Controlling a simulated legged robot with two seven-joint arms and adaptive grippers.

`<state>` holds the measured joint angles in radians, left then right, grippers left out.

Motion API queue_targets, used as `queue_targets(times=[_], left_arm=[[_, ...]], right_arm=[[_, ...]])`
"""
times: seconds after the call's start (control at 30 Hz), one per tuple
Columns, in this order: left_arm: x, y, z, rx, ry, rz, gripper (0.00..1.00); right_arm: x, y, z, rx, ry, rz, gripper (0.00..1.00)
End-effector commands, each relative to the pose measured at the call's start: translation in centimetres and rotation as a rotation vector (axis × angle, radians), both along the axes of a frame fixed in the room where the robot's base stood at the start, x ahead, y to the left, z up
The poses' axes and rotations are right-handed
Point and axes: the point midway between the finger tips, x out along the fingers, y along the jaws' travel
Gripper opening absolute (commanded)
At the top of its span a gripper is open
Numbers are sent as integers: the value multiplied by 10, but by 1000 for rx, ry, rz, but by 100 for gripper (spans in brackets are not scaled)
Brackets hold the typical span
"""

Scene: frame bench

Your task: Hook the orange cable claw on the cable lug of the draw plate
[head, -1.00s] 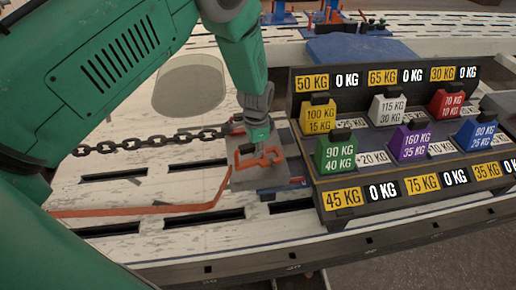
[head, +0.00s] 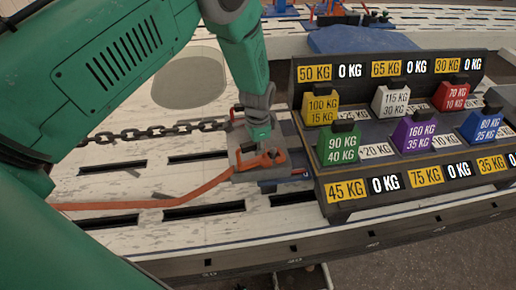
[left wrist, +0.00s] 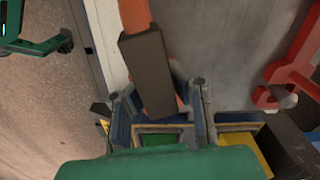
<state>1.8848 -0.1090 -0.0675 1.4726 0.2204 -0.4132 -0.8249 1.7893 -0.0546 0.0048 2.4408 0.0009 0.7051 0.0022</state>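My left gripper (head: 260,141) points down over the grey draw plate (head: 243,177). The orange cable claw (head: 271,160) is under its fingertips, low at the plate. An orange cable (head: 190,192) runs from it to the left. In the left wrist view, my gripper (left wrist: 158,98) has a finger on each side of the claw's dark block (left wrist: 148,75), with orange cable above it. The fingers look shut on it, though their contact is partly hidden. I cannot tell whether the claw is around the cable lug. My right gripper is out of view.
A dark chain (head: 160,132) reaches the plate's far left side. A rack (head: 345,190) of coloured weights stands close to the plate's right. The slotted white bench (head: 130,235) is mostly clear at left.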

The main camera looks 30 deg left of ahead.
Motion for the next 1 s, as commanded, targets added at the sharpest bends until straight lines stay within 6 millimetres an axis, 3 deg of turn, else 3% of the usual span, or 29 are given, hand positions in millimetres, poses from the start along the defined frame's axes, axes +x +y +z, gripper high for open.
queue_targets(times=[0.57, 0.73, 1.0], left_arm=[[0, 0, 3, 1, 1, 0, 32], [1, 0, 24, 0, -1, 1, 32], [1, 0, 76, 2, -1, 0, 32]], right_arm=[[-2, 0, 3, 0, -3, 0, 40], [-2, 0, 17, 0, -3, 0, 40], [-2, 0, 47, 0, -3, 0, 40]])
